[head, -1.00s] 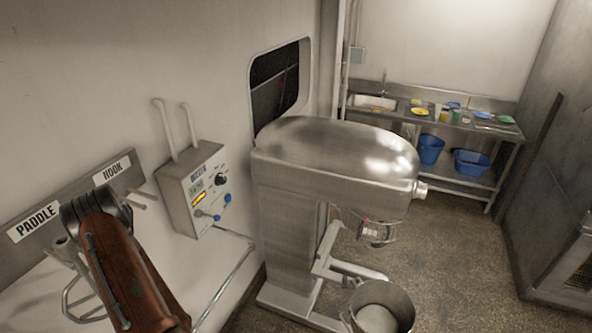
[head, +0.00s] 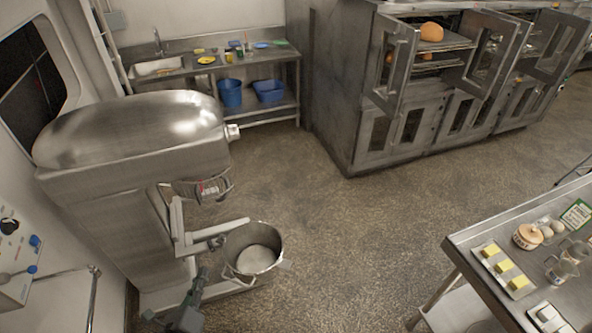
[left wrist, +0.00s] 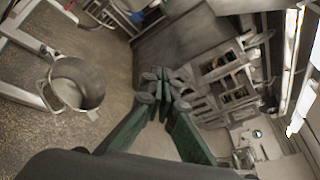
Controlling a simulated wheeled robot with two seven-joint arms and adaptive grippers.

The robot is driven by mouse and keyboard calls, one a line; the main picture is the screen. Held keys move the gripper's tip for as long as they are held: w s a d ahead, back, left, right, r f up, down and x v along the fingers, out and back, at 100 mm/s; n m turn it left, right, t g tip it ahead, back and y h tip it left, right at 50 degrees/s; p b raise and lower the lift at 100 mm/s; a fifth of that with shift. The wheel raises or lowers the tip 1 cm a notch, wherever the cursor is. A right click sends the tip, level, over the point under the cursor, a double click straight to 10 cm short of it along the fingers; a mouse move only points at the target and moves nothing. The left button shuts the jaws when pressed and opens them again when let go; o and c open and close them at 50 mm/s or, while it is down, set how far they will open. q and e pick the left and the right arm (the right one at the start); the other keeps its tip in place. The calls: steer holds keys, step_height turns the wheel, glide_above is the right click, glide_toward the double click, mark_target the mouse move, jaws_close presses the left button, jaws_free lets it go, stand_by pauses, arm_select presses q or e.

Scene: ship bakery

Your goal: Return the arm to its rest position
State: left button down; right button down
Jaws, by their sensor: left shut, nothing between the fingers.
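My left gripper (head: 198,284) shows at the bottom of the head view, low in front of the mixer's foot and left of its bowl. In the left wrist view its two dark green fingers meet at the tips (left wrist: 165,88), shut and empty. The big steel mixer (head: 130,140) stands at the left. The steel bowl (head: 281,240), with pale content, sits below the mixer head and shows at the left of the left wrist view (left wrist: 92,88). My right gripper is in neither view.
A steel worktable (head: 455,245) with butter blocks, eggs and jars is at the right. Ovens (head: 345,120) with open upper doors line the back right. A sink counter (head: 180,70) with blue tubs is at the back. The floor between is clear.

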arm_select(q)
steer(key=s+a+f+n+g+y, duration=0.25)
steer(key=a+f+n, duration=0.35)
steer(key=n, duration=0.3)
steer(key=s+a+f+n+g+y, duration=0.2)
steer(key=a+f+n+g+y, duration=0.15)
steer(key=a+f+n, duration=0.4)
steer(key=s+d+f+n+g+h, duration=0.4)
steer(key=s+d+f+n+g, duration=0.2)
steer(key=s+f+n, duration=0.45)
step_height(320, 180, down, 41)
steer(key=s+d+g+b, duration=0.1)
steer(key=s+d+b, duration=0.1)
steer(key=b, duration=0.9)
steer(key=s+f+g+b, duration=0.1)
steer(key=s+f+b, duration=0.3)
steer(key=s+f, duration=0.5)
steer(key=s+f+h+b, duration=0.1)
steer(key=s+f+b, duration=0.4)
steer(key=s+f, duration=0.5)
step_height(320, 180, down, 6)
steer(key=shift+s+a+f+g, duration=0.25)
steer(key=shift+g, duration=0.15)
